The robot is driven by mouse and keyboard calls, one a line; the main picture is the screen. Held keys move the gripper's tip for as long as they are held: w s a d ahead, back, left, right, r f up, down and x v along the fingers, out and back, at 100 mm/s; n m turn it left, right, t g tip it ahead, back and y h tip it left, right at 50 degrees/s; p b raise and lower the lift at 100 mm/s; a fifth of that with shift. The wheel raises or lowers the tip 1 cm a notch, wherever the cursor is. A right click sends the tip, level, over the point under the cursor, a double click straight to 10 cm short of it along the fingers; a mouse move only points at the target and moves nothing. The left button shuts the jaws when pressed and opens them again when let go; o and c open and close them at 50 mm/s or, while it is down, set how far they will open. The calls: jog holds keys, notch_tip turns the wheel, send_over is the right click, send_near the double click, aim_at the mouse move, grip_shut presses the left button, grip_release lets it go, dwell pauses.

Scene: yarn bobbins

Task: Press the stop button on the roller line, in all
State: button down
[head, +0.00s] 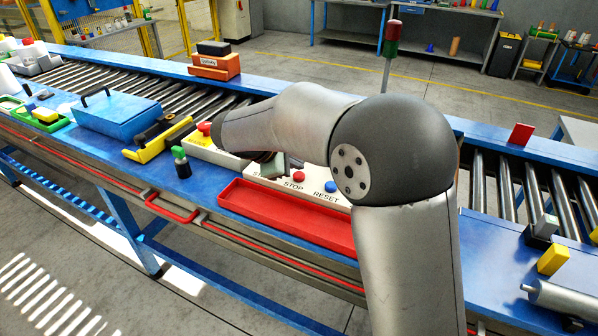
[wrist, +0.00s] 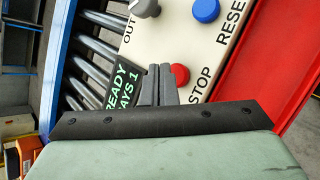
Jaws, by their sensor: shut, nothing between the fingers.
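The red stop button (head: 298,177) sits on a cream control panel, above the printed word STOP. It also shows in the wrist view (wrist: 180,75), partly covered by my fingers. The blue reset button (head: 331,186) is to its right in the head view; it shows in the wrist view (wrist: 206,10) too. My gripper (wrist: 160,70) is shut and empty. Its fingertips appear over the panel right beside the stop button, and I cannot tell whether they touch it. In the head view my arm hides most of the gripper and part of the panel.
A red tray (head: 285,215) lies in front of the panel. A red mushroom button (head: 204,128) stands left of my arm. Rollers run behind.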

aim_at(295, 176)
jog(key=shift+r+p, duration=1.85)
jog(key=shift+r, duration=0.7)
jog(key=s+d+f+m+g+y, duration=0.25)
jog(key=s+d+m, duration=0.35)
jog(key=s+d, duration=0.4)
jog(key=s+d+f+m+g+y, duration=0.1)
jog(key=s+d+m+g+y, duration=0.15)
jog(key=s+d+m, duration=0.7)
jog(key=s+a+f+m+y+b, duration=0.1)
jog(key=s+a+f+y, duration=0.1)
jog(key=s, duration=0.9)
jog(key=shift+s+f+m, duration=0.2)
jog(key=shift+f+m, duration=0.15)
jog(key=shift+f, duration=0.4)
